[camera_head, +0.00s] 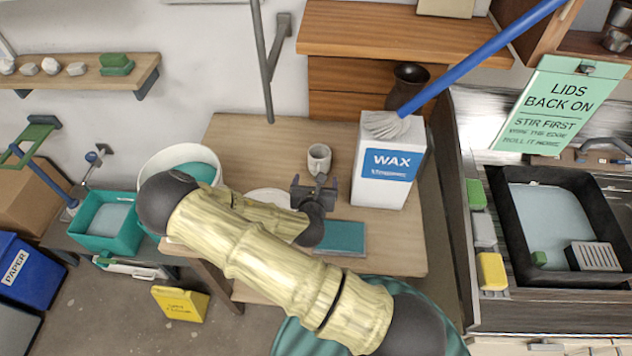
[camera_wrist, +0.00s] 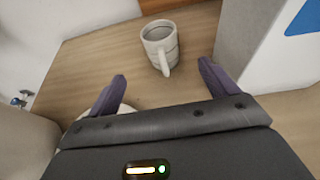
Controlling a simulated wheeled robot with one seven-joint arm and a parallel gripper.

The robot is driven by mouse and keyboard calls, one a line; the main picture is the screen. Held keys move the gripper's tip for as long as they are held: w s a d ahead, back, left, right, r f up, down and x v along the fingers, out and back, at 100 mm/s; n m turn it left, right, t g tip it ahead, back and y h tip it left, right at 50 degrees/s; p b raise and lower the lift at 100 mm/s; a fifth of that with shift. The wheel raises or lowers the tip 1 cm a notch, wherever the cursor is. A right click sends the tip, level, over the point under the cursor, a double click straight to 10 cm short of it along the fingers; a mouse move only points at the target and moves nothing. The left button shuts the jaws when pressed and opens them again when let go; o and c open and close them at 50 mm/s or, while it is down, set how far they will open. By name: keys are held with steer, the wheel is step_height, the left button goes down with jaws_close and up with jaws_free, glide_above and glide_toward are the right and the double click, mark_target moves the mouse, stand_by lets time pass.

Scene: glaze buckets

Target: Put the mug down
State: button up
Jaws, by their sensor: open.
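A pale mug (camera_head: 319,158) stands upright on the wooden table (camera_head: 250,135), left of the white WAX box. In the wrist view the mug (camera_wrist: 160,45) shows its handle turned toward my gripper, with greyish contents or a grey inside. My gripper (camera_head: 315,183) is just in front of the mug in the head view. In the wrist view my gripper (camera_wrist: 162,80) is open, its two dark fingers spread and empty, with the mug a little beyond the fingertips. No contact with the mug shows.
The white WAX box (camera_head: 388,165) stands close on the right, with a blue-handled brush (camera_head: 430,90) across its top. A white bucket (camera_head: 180,160) with teal glaze is on the left. A teal slab (camera_head: 340,237) and a partly hidden pale plate (camera_head: 268,200) lie nearer.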

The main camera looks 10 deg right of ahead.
steer(key=s+d+r+m+g+y, duration=0.1)
steer(key=s+r+m+g, duration=0.4)
steer(key=m, duration=1.1)
steer(key=s+d+r+m+g+y, duration=0.1)
steer(key=s+r+m+g+y, duration=0.2)
steer(key=s+r+m, duration=0.8)
step_height(320, 180, up, 2)
steer(key=m+g, duration=0.2)
steer(key=m, duration=0.3)
steer(key=shift+s+d, duration=0.15)
steer(key=shift+s, duration=0.25)
